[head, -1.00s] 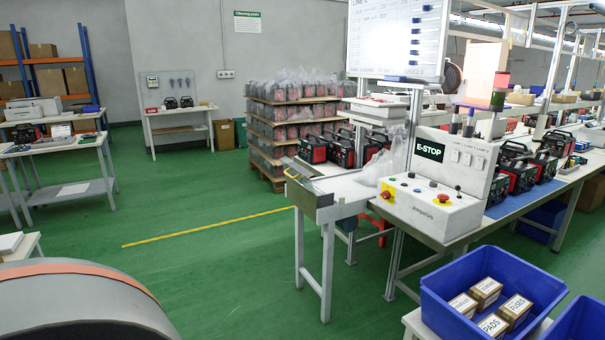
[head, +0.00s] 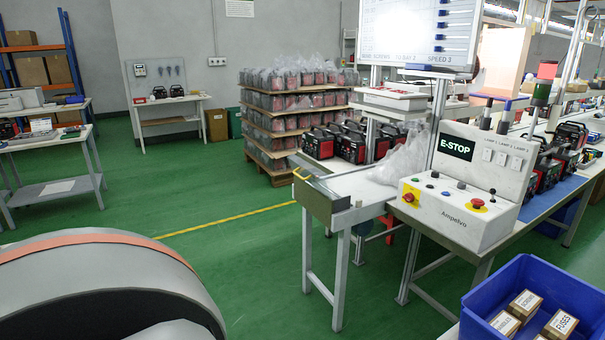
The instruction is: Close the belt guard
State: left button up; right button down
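The belt conveyor (head: 362,187) has a pale belt and stands on grey legs in the middle of the head view. At its near left end is a grey metal end piece (head: 322,207). A thin framed panel with a yellow handle (head: 301,175) sits at this end and looks like the belt guard. It seems tilted up, but its exact angle is hard to tell. A clear plastic bag (head: 401,158) lies at the belt's far right part. Neither of my grippers is in view.
A control box (head: 462,190) with an E-STOP display stands right of the belt. A blue crate (head: 535,283) with small cartons is at the lower right. A stacked pallet (head: 292,115) stands behind. Green floor (head: 240,255) left of the conveyor is clear.

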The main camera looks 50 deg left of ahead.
aim_at(294, 164)
jog(key=j, duration=1)
jog(key=i+j+z, duration=0.15)
jog(key=j, duration=0.85)
